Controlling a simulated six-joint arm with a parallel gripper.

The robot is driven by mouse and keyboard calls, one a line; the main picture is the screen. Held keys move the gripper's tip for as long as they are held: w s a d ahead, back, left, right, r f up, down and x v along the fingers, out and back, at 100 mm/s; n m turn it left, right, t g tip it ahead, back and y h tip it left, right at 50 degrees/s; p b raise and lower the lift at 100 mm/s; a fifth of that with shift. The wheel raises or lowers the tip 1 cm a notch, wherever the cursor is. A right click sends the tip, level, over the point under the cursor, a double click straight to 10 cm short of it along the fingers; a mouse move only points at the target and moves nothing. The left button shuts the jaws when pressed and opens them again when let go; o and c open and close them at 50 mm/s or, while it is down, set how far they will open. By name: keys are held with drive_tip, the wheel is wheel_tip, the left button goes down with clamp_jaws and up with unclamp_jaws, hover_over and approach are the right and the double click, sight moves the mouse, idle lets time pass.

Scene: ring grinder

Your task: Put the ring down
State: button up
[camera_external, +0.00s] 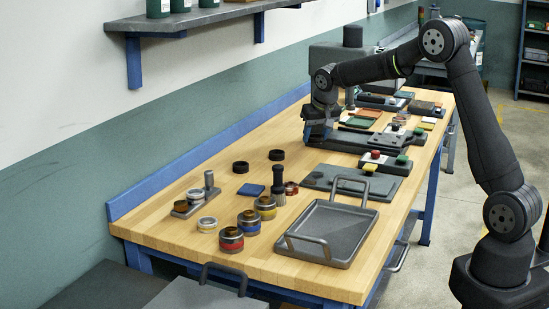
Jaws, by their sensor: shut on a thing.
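My gripper (318,136) is at the far middle of the workbench, low over a dark grey machine block. It is shut, and what it holds is too small and hidden to make out; no ring shows clearly between its fingers. Two black rings (240,167) lie flat on the wood to the left of my gripper, apart from each other. A small reddish-brown ring (291,187) lies beside a dark upright post (278,182).
A grey tray with handles (322,234) fills the front right. Several jar-like stacked rings (231,239) stand at the front. A grey plate with a peg (196,202) is at the left. Bare wood lies left of centre.

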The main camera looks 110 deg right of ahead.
drive_tip(key=s+r, duration=0.1)
drive_tip(key=n+t+y, duration=0.2)
drive_tip(key=n+t, duration=0.1)
drive_tip(key=n, duration=0.7)
hover_over(249, 188)
drive_tip(key=s, duration=0.1)
drive_tip(key=f, duration=0.5)
drive_tip(key=shift+a+f, duration=0.2)
drive_tip(key=shift+a, duration=0.1)
drive_tip(key=shift+f, duration=1.9)
drive_tip(key=shift+s+f, duration=0.1)
drive_tip(key=shift+f, duration=0.05)
drive_tip(key=o, duration=1)
drive_tip(key=shift+o, duration=0.2)
drive_tip(key=v, duration=1.2)
drive_tip(key=shift+s+a, duration=0.15)
